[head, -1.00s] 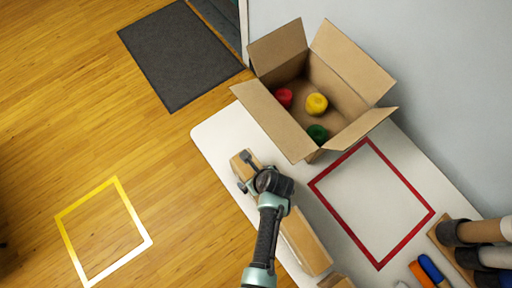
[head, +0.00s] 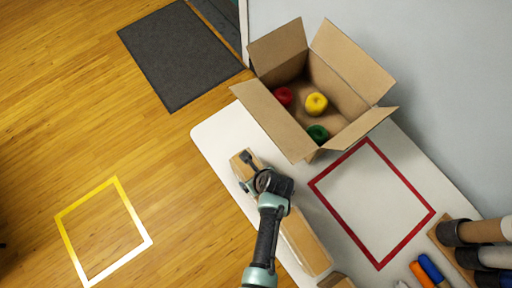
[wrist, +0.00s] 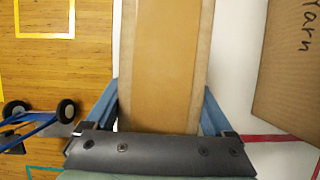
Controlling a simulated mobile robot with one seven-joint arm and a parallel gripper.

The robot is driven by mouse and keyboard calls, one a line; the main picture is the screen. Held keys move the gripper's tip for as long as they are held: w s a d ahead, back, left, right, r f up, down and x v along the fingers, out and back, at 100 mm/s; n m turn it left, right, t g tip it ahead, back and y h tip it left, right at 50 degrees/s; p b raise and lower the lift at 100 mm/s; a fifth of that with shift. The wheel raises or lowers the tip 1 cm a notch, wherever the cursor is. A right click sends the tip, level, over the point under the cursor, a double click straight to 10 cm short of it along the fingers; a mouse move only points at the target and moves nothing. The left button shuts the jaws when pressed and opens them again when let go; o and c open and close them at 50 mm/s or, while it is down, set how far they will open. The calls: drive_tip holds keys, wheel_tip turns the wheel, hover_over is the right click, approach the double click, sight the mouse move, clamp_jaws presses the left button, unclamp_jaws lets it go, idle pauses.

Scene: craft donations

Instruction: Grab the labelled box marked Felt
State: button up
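A tan cardboard box (wrist: 163,65) fills the middle of the wrist view, with my gripper's (wrist: 160,105) two blue fingers on either side of it. Any gap between fingers and box is hidden, so I cannot tell if they press on it. In the head view, my gripper (head: 245,172) is over the end of a tan box (head: 240,164) at the table's left edge. A long tan box (head: 308,245) shows beyond my arm; the arm hides whether they are one piece. No Felt label is readable.
An open carton (head: 265,115) holds red, yellow and green round things. A box side marked Yarn (wrist: 290,75) is right of my gripper. A red taped square (head: 322,202) on the white table is empty. Dark-capped rolls (head: 480,232) and markers (head: 430,268) lie at right.

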drive_tip(key=c, duration=1.2)
drive_tip(key=shift+r, duration=0.1)
